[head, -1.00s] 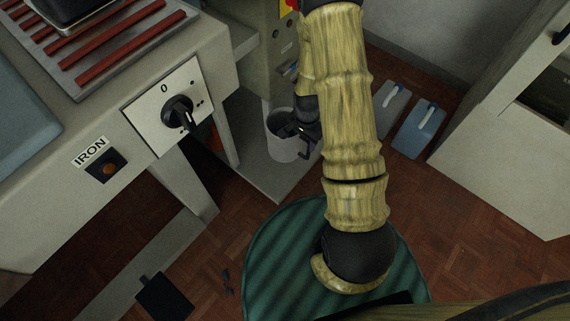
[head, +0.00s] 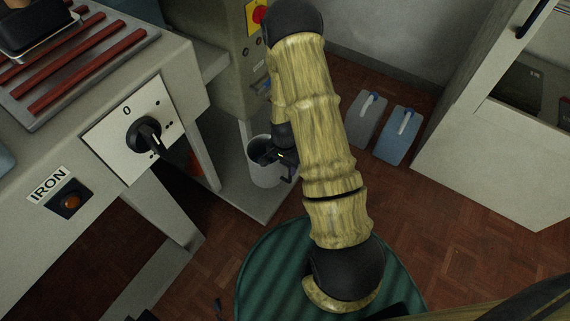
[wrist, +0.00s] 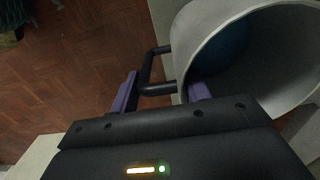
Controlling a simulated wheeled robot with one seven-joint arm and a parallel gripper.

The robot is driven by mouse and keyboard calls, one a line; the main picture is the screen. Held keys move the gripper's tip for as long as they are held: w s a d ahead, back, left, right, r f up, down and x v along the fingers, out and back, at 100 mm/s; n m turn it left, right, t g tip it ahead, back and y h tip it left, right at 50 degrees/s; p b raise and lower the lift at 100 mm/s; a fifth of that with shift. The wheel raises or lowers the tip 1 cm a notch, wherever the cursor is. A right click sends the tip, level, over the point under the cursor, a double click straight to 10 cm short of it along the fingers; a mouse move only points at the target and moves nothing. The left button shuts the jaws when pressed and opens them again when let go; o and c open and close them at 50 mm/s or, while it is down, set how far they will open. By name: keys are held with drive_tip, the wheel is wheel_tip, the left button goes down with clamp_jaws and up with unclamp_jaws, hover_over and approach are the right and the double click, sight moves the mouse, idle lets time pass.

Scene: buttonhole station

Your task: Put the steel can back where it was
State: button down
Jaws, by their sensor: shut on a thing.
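The steel can (head: 264,174) is a pale grey open cylinder with a black side handle. In the head view it is left of my arm, by the foot of the grey-green machine column. My gripper (head: 277,156) is at its rim, partly hidden by my arm. In the wrist view the can (wrist: 280,50) fills the upper right, its mouth showing a dark bluish inside. My gripper (wrist: 161,88) has one purple finger outside the can and the other at the rim, with the can's wall and handle between them. I cannot tell whether the can touches the surface below.
A pale low plinth (head: 243,208) lies under the can. The bench with the IRON switch (head: 70,202) and dial (head: 145,135) stands left. A white cabinet (head: 480,150) stands right. Open parquet lies between.

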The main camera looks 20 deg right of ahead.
sight(285, 179)
drive_tip(key=shift+f+b, duration=1.5)
drive_tip(key=shift+f, duration=1.05)
drive_tip(key=c, duration=0.7)
unclamp_jaws()
wheel_tip(285, 179, up, 12)
drive_tip(key=p, duration=0.7)
